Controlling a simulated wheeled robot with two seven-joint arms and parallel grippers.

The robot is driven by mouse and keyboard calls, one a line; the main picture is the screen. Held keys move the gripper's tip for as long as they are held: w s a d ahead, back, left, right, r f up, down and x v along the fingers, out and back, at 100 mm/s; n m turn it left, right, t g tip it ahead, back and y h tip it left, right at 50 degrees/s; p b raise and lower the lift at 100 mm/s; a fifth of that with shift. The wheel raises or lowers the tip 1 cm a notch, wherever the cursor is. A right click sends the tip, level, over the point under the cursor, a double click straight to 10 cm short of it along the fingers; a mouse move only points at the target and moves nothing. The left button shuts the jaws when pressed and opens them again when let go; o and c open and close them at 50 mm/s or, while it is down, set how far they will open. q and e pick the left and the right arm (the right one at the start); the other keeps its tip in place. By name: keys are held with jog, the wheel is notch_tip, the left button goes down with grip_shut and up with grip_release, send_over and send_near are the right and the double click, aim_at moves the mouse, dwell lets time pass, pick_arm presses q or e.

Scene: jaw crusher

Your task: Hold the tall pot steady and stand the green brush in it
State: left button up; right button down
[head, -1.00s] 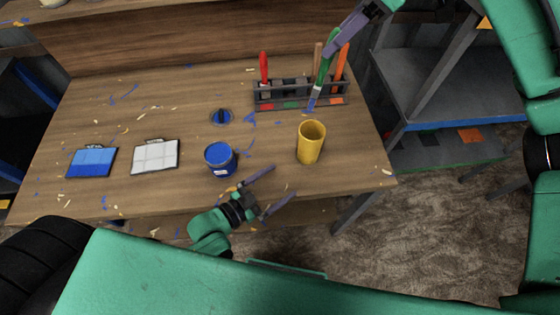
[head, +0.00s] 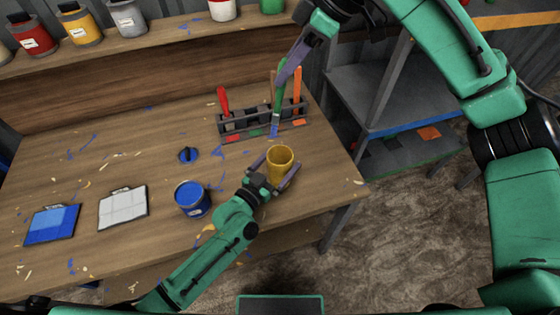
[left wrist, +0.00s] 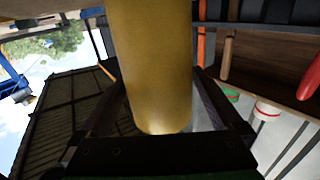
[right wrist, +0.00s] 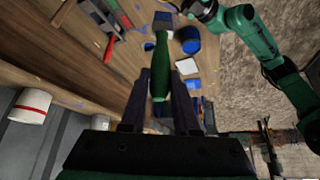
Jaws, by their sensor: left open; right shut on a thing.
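The tall yellow pot (head: 281,161) stands upright near the table's right front edge. My left gripper (head: 275,173) is open, with its fingers on either side of the pot. In the left wrist view the pot's yellow wall (left wrist: 155,70) fills the space between the fingers; I cannot tell whether they touch it. My right gripper (head: 281,82) is shut on the handle of the green brush (head: 279,101). The brush hangs bristles down in front of the tool rack, behind the pot and apart from it. The right wrist view shows its green handle (right wrist: 160,75) between the fingers.
The tool rack (head: 240,130) holds a red-handled tool (head: 223,100) and an orange-handled one (head: 298,88). An open blue paint can (head: 191,199) stands left of the pot, its lid (head: 188,155) behind it. Two flat swatch cards (head: 123,207) lie further left.

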pick_arm(q)
jog(key=c, duration=1.2)
jog(key=shift+c, duration=0.4)
pick_arm(e)
jog(key=shift+f, duration=0.1)
notch_tip(320, 180, down, 17)
jog(key=d, duration=0.1)
jog(key=shift+s+f, duration=0.1)
jog(key=c, duration=0.6)
grip_release()
